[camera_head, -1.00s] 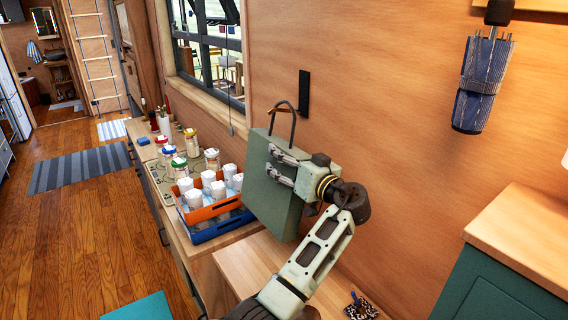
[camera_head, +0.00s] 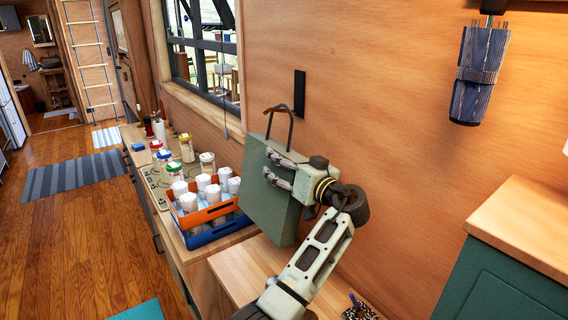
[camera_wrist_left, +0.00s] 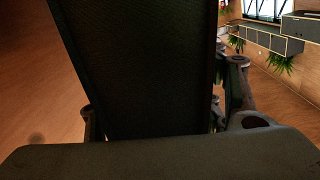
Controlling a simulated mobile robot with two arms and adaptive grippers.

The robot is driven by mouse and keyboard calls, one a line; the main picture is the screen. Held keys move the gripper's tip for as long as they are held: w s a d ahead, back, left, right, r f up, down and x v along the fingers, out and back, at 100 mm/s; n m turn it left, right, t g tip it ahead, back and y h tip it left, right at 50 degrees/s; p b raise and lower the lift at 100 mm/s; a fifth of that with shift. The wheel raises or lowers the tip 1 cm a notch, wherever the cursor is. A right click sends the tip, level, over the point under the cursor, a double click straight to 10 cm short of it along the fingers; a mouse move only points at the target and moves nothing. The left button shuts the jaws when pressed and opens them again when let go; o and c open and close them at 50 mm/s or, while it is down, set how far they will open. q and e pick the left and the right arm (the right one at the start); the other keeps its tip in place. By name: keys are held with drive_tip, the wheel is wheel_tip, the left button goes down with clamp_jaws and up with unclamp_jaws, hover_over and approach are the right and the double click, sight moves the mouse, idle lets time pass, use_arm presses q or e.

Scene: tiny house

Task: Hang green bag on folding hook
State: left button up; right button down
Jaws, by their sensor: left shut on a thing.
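The green bag (camera_head: 268,195) hangs upright from my left gripper (camera_head: 277,168), with its dark handle loop (camera_head: 290,112) standing up on top. The gripper's fingers are shut on the upper part of the bag. The folding hook (camera_head: 299,93) appears as a narrow black upright piece on the wooden wall, just right of the handle in the head view. The handle looks apart from it, but the depth gap is hard to tell. In the left wrist view the bag (camera_wrist_left: 135,65) is a large dark panel between the fingers, and the hook is not seen. My right gripper is not in view.
A green cabinet (camera_head: 495,285) stands lower right. The wall between is bare.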

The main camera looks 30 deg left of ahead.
use_arm(q)
drive_tip(key=shift+r, duration=0.1)
drive_tip(key=o, duration=2)
drive_tip(key=shift+o, duration=0.5)
